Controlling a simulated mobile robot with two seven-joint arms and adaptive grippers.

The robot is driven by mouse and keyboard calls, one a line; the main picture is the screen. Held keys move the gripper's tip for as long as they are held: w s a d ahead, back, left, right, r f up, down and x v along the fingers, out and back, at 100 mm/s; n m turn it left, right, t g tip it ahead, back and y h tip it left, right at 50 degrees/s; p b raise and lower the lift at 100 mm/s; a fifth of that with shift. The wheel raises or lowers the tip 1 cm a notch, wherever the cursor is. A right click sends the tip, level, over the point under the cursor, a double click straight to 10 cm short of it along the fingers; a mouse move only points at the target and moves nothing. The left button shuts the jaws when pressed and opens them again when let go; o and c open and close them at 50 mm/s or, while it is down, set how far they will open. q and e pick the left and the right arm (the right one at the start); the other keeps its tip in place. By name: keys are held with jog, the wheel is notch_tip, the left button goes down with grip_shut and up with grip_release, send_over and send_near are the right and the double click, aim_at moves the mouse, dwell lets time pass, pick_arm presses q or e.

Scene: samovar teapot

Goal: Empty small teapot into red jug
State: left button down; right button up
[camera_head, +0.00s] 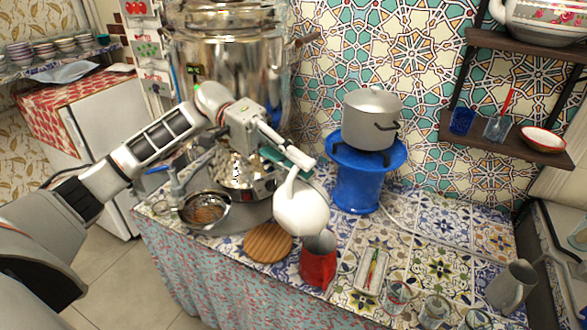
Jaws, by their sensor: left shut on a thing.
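The small white teapot (302,210) hangs in my left gripper (288,155), below its fingers. The gripper is shut on the teapot's upper part, and its fingers hide some of it. I cannot tell for sure how far the teapot is tilted, or what is inside it. The red jug (318,266) stands upright on the tiled counter, just below and slightly right of the teapot. Its mouth faces up, close under the teapot's lower side. My right gripper is not in view.
A round wooden board (267,243) lies left of the jug. A small tray (371,270) with coloured sticks lies to its right. Glasses (397,294) and a grey pitcher (511,286) stand farther right. A blue stand (356,187) bears a pot (371,120). A large samovar (228,75) stands behind my arm.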

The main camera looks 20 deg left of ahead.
pick_arm(q)
jog(key=shift+w+d+r+n, duration=0.2)
jog(key=shift+w+n, duration=0.05)
jog(key=shift+w, duration=0.25)
jog(key=shift+w+d+r+n, duration=0.15)
jog(key=shift+w+r+n, duration=0.1)
jog(key=shift+w, duration=0.2)
jog(key=w+d+n+g, duration=0.1)
jog(key=w+d+n, duration=0.1)
jog(key=w, duration=0.4)
jog(key=shift+r+n, duration=0.25)
jog(key=shift+n, duration=0.05)
dwell(1.9)
jog(key=shift+a, duration=0.1)
dwell(0.6)
dwell(0.6)
jog(key=shift+s, duration=0.1)
